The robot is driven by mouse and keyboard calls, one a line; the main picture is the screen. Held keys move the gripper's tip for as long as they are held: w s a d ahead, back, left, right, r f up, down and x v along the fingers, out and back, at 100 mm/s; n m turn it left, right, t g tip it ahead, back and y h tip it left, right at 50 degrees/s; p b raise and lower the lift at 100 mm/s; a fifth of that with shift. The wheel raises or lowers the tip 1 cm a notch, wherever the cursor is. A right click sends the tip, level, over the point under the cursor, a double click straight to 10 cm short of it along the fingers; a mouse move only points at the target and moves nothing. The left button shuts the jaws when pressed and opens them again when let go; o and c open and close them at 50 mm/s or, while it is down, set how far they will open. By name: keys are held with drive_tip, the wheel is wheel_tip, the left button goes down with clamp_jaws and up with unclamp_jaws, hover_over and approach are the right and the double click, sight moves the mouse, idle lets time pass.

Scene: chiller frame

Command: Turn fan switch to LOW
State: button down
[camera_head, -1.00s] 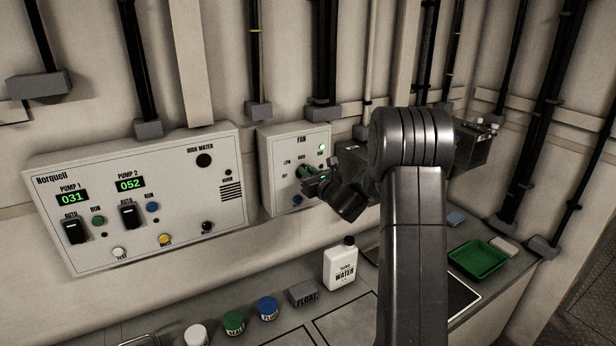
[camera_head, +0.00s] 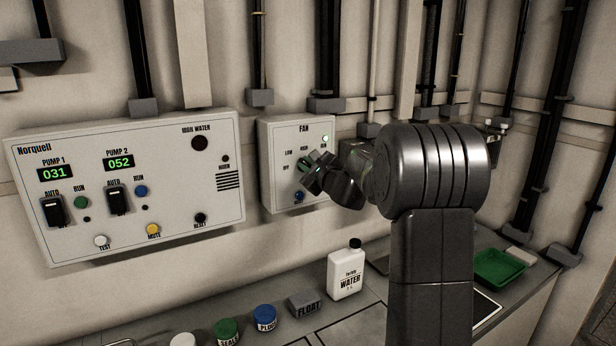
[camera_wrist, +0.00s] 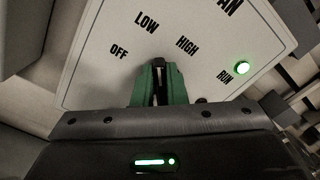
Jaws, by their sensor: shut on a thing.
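The fan box (camera_head: 276,192) is a pale panel on the wall, marked OFF, LOW and HIGH, with a lit green RUN lamp (camera_head: 326,139). My gripper (camera_head: 312,170) is at the switch on its front. In the wrist view, the green fingers of my gripper (camera_wrist: 160,88) are shut on the dark fan switch (camera_wrist: 159,72). Its visible end lies between the LOW and HIGH labels in that view. Most of the switch is hidden by the fingers, so its exact setting is hard to tell.
The Norquell pump panel (camera_head: 120,225) is on the wall to the left. A white water bottle (camera_head: 345,275), a grey float block (camera_head: 306,305) and lidded jars stand on the counter below. A green tray (camera_head: 500,268) is at right.

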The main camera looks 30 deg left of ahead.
drive_tip(key=shift+n+b, duration=0.4)
drive_tip(key=shift+n, duration=0.1)
drive_tip(key=c, duration=1.5)
unclamp_jaws()
drive_tip(key=shift+o, duration=0.2)
drive_tip(key=shift+s, duration=0.1)
drive_tip(key=b+v, duration=0.2)
drive_tip(key=v, duration=1.1)
drive_tip(key=shift+s+d, duration=0.2)
drive_tip(key=shift+d, duration=0.1)
drive_tip(key=p+x, duration=0.2)
drive_tip(key=x, duration=1.2)
drive_tip(key=shift+d, duration=0.1)
